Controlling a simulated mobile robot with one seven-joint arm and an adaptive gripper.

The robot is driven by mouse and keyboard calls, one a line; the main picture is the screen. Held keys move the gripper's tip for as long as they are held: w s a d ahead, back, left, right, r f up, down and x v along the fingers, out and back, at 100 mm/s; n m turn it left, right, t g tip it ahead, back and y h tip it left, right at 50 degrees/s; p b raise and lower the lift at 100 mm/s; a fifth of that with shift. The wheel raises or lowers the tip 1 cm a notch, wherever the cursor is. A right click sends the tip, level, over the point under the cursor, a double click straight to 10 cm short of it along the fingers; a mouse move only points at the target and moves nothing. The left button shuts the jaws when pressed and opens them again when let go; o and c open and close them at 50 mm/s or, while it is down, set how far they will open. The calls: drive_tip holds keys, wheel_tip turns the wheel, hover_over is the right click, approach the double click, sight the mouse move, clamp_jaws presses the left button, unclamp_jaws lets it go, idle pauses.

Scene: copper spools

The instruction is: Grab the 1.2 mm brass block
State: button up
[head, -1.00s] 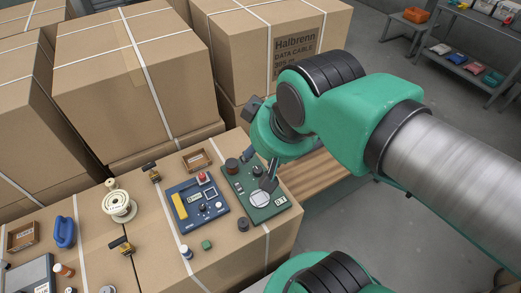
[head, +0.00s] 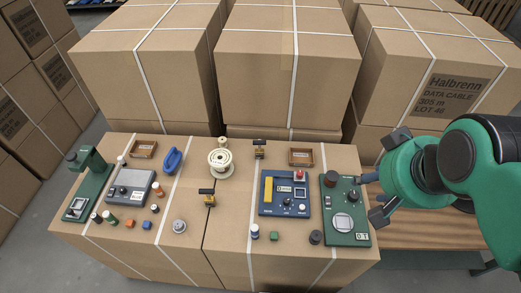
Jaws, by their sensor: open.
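Two small brass blocks with black tops stand on the carton top. One brass block (head: 259,151) is at the back, right of the cream spool. The other brass block (head: 209,200) is nearer the front, below the spool. Any thickness marking is too small to read, so I cannot tell which is 1.2 mm. My gripper (head: 371,198) is open and empty at the right edge of the carton, beside the green device, well right of both blocks.
The cream spool (head: 221,170) stands between the blocks. A blue panel (head: 263,209) and the green device (head: 345,192) lie between my gripper and the blocks. Small trays, a grey instrument (head: 131,199) and coloured cubes are around. Tall cartons (head: 287,90) stand behind.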

drive_tip(key=shift+o, duration=0.6)
drive_tip(key=shift+w, duration=0.1)
drive_tip(key=w+a+f+n+g, duration=0.1)
drive_tip(key=w+a+n, duration=0.25)
drive_tip(key=w, duration=0.55)
drive_tip(key=w+a+f+n+g+p, duration=0.1)
drive_tip(key=w+a+n, duration=0.2)
drive_tip(key=w+n, duration=0.35)
drive_tip(key=w+a+f+n+g, duration=0.15)
drive_tip(key=w+a, duration=0.25)
drive_tip(key=w, duration=0.6)
drive_tip(key=w+a+f+n, duration=0.4)
drive_tip(key=w+a+f, duration=0.1)
drive_tip(key=f, duration=0.3)
drive_tip(key=w+a+f+n+g, duration=0.1)
drive_tip(key=w+a+f+n, duration=0.3)
drive_tip(key=w+a+f, duration=0.2)
drive_tip(key=w+a+f+n+g+p, duration=0.1)
drive_tip(key=w+a+f+n, duration=0.3)
drive_tip(key=f, duration=0.6)
drive_tip(key=shift+w+a+f+n, duration=0.15)
drive_tip(key=shift+w+a+n, duration=0.05)
drive_tip(key=shift+w+a, duration=0.25)
drive_tip(key=shift+w+a+f+n, duration=0.15)
drive_tip(key=shift+w+a, duration=0.15)
drive_tip(key=shift+w, duration=0.25)
drive_tip(key=shift+w+a+f, duration=0.15)
drive_tip(key=shift+a+f, duration=0.05)
drive_tip(key=shift+f, duration=0.25)
